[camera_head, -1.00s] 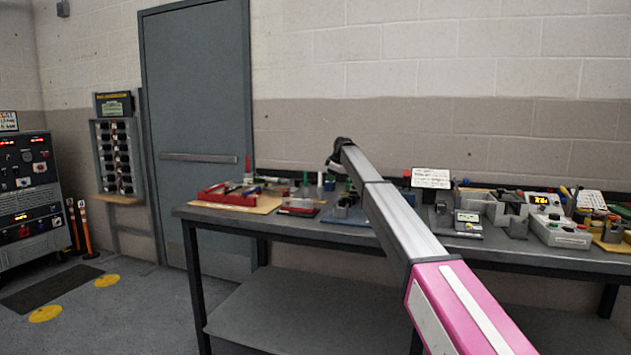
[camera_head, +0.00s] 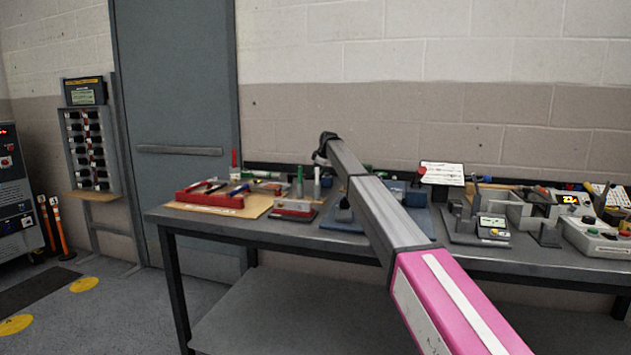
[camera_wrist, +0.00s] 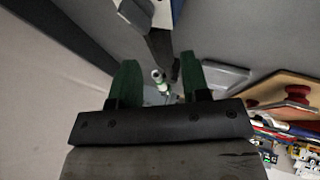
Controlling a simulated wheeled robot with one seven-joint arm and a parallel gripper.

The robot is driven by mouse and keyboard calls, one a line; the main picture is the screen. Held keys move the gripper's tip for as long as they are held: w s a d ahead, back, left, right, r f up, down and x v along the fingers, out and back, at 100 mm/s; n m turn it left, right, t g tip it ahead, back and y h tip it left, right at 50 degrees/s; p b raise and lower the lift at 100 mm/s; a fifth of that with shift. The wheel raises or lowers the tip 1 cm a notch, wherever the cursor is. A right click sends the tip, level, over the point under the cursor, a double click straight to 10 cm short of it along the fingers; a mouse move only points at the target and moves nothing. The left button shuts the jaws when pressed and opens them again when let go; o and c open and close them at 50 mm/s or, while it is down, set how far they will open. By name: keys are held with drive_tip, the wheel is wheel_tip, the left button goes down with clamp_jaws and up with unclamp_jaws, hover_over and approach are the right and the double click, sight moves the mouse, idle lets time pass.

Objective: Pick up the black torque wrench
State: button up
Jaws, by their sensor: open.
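I cannot pick out the black torque wrench for certain in either view. In the wrist view my gripper (camera_wrist: 160,76) shows two green fingers standing apart, with nothing clearly held between them. A dark grey, bar-like shape (camera_wrist: 158,45) and a small pale round-ended part (camera_wrist: 158,78) show beyond and between the fingers; I cannot tell what they are. In the head view my arm reaches over the workbench (camera_head: 260,235), and its far end bends down out of sight, so the fingers are hidden there.
On the bench stand a red tool tray (camera_head: 210,197) at the left, a red-and-grey block (camera_head: 294,208), a meter (camera_head: 493,228) and a white sign (camera_head: 442,173). Several instruments crowd the right end. A door (camera_head: 180,110) and a rack (camera_head: 90,150) are at the left.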

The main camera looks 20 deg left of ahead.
drive_tip(key=shift+x, duration=3.15)
clamp_jaws()
